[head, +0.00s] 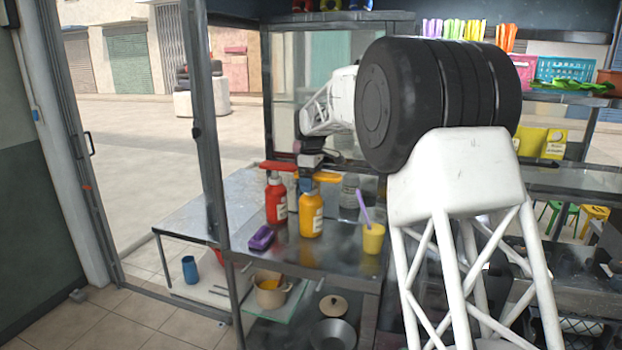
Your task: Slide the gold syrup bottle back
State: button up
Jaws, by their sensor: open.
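The gold syrup bottle (311,215) stands upright on the metal counter, with a pale label on its front. An orange bar shows at its top. My gripper (306,180) reaches down from behind my arm to the top of this bottle. Its jaws are open, but they are small here and partly mixed with the bottle tops. I cannot tell whether they touch the bottle. A red bottle (276,203) stands upright just left of the gold one, with a red-orange bar at its top.
A purple object (261,237) lies left of the bottles near the counter's front. A yellow cup (373,238) with a purple stick stands to the right. A clear jar (349,191) stands behind. The metal counter (325,258) has bare room in front of the gold bottle.

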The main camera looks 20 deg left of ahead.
grip_shut()
dwell(0.5)
jog(key=shift+s, duration=0.25)
jog(key=s, duration=1.1)
jog(key=shift+s, duration=0.4)
dwell(0.4)
grip_release()
jog(key=shift+r, duration=0.1)
